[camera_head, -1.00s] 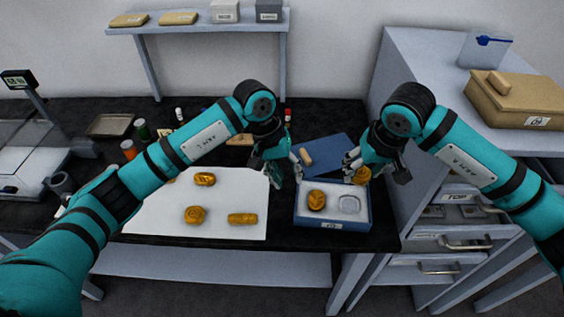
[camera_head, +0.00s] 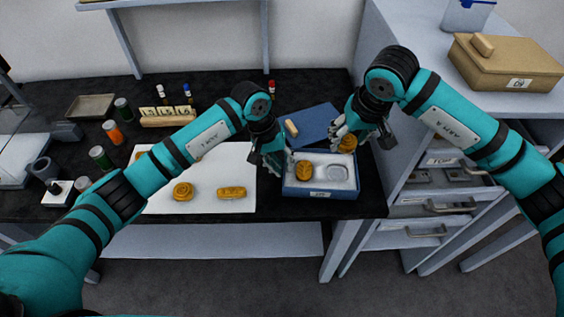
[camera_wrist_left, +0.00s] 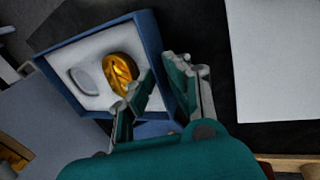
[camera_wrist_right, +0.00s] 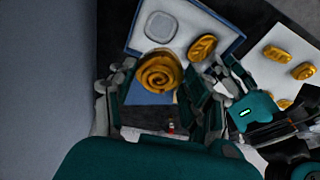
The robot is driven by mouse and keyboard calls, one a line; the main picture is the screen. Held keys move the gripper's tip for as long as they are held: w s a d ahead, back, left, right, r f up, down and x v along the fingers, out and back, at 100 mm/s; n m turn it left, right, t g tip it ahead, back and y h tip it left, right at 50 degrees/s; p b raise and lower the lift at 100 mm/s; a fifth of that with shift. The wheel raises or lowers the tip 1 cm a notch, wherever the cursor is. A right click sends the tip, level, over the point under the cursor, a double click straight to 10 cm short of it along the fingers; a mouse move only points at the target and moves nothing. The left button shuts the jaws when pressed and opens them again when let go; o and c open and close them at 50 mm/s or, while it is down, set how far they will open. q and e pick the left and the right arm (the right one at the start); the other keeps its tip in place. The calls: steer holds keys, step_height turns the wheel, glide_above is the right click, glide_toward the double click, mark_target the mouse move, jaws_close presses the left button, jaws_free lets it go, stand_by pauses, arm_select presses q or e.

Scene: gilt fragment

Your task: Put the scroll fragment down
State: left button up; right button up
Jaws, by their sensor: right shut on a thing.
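The gilt scroll fragment (camera_head: 347,144) is a round, spiral-shaped piece; its spiral face shows in the right wrist view (camera_wrist_right: 158,72). My right gripper (camera_head: 345,138) is shut on it and holds it just behind the blue-walled box (camera_head: 326,195). The box has a white insert with an empty round recess (camera_head: 337,174), and a gilt leaf-like piece (camera_head: 304,171) lies in its left part. My left gripper (camera_head: 277,163) is at the box's left side; its fingers stand apart with nothing between them in the left wrist view (camera_wrist_left: 162,85).
A white sheet (camera_head: 236,208) left of the box bears several gilt pieces, partly hidden by my left arm. The blue lid (camera_head: 310,120) with a tan block lies behind the box. Jars and a tray (camera_head: 90,107) stand left. A drawer cabinet (camera_head: 440,180) bounds the right.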

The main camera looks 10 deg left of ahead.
arm_select(q)
jaws_close()
arm_select(e)
steer(key=n, duration=0.2)
steer(key=n+y, duration=0.1)
steer(key=n, duration=0.1)
steer(key=shift+w+d+f+n+g, duration=0.15)
steer(key=shift+d+n+g, duration=0.05)
steer(key=shift+n+g, duration=0.2)
steer(key=shift+f+n, duration=0.2)
steer(key=shift+n, duration=0.2)
glide_toward(337, 174)
steer(key=x, duration=0.5)
steer(key=shift+w+a+f, duration=0.1)
steer(key=shift+w, duration=0.1)
steer(key=shift+f, duration=0.15)
steer(key=shift+f, duration=0.35)
steer(key=shift+s+f, duration=0.1)
steer(key=shift+f, duration=0.05)
